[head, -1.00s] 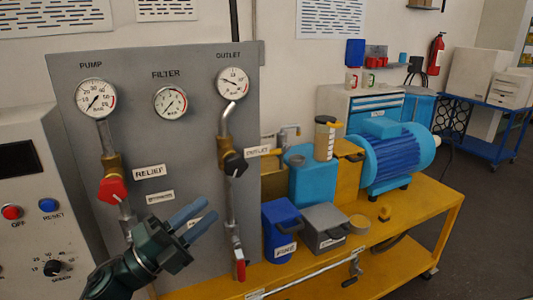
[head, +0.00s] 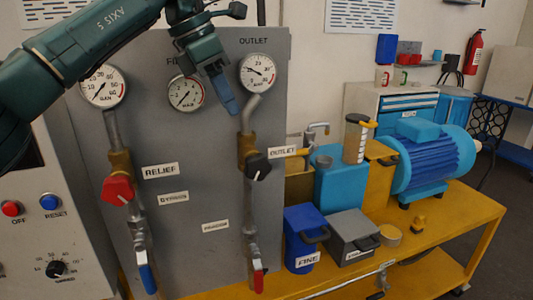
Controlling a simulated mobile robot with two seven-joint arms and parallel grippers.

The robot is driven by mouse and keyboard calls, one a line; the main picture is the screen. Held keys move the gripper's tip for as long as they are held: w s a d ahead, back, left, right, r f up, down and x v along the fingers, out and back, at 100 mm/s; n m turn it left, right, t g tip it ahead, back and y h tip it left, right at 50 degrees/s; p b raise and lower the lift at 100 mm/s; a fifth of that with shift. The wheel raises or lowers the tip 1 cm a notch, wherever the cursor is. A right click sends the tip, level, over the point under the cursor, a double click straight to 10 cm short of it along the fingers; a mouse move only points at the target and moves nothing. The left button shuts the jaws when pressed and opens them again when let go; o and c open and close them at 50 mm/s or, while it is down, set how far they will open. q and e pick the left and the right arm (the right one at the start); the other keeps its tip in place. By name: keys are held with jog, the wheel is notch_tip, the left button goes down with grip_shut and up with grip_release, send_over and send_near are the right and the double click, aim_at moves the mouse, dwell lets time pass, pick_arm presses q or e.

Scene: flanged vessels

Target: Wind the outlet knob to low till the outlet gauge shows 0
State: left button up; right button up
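The outlet knob (head: 258,166) is black and sits on a brass valve body on the outlet pipe, below the outlet gauge (head: 258,73). The gauge is a round white dial with a red band; its needle appears to point up and left, but the exact reading is too small to tell. My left gripper (head: 228,103) hangs in front of the panel, left of the outlet gauge and above the knob, apart from both. Its fingers overlap in this view, so their gap is unclear, and nothing shows held. My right gripper is out of view.
A red relief knob (head: 118,190) sits on the left pipe. A blue lever (head: 148,279) and a red lever (head: 258,281) are lower down. The filter gauge (head: 186,92) is partly behind my gripper. Blue and grey bins stand on the yellow bench (head: 455,215) at right.

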aim_at(255, 155)
pick_arm(q)
jog(key=x, duration=1.2)
jog(key=shift+f, duration=0.1)
jog(key=shift+d+f, duration=0.15)
jog(key=shift+f, duration=0.25)
